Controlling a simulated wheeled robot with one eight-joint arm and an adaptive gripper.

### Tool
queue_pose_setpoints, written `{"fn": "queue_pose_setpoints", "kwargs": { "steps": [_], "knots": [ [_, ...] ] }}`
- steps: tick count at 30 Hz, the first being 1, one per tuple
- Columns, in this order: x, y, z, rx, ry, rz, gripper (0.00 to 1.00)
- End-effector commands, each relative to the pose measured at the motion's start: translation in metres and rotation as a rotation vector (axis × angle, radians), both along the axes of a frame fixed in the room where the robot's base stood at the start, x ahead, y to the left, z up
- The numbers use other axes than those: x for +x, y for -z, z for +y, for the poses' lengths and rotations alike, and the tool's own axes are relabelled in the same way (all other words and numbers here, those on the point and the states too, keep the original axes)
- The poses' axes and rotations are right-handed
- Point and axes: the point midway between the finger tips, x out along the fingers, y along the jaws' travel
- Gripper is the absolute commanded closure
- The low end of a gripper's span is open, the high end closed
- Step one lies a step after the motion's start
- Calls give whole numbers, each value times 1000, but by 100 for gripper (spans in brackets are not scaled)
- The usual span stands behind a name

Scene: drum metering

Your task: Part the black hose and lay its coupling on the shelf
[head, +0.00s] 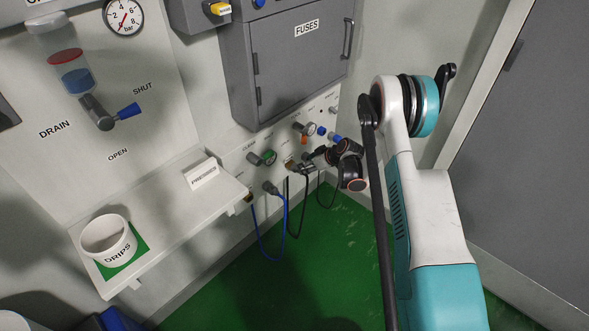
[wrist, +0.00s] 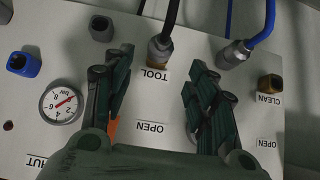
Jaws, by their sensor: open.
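The black hose (wrist: 173,14) runs up out of the wrist view from its grey and brass coupling (wrist: 160,49), which sits at the panel by the upside-down TOOL label. In the head view the black hose (head: 291,215) hangs in a loop below the panel. My gripper (wrist: 155,80) is open, one finger left and one right of the coupling in the picture, with nothing seen between them touching it. In the head view my gripper (head: 318,160) is at the panel and hides part of it. The white shelf (head: 160,236) is at the left.
A white DRIPS cup (head: 108,240) stands on a green mat, and a PRESSURE sign (head: 202,174) stands on the shelf. A blue hose (wrist: 268,22) has its coupling (wrist: 235,53) beside the black one. A gauge (wrist: 61,103) and a blue fitting (wrist: 23,64) are left of my fingers.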

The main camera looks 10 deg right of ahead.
Motion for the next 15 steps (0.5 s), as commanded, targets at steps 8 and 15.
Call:
{"fn": "queue_pose_setpoints", "kwargs": {
  "steps": [8,15],
  "knots": [
    [19,27,14,-2,-1,0,48],
    [36,47,27,-1,-1,1,48]
  ]
}}
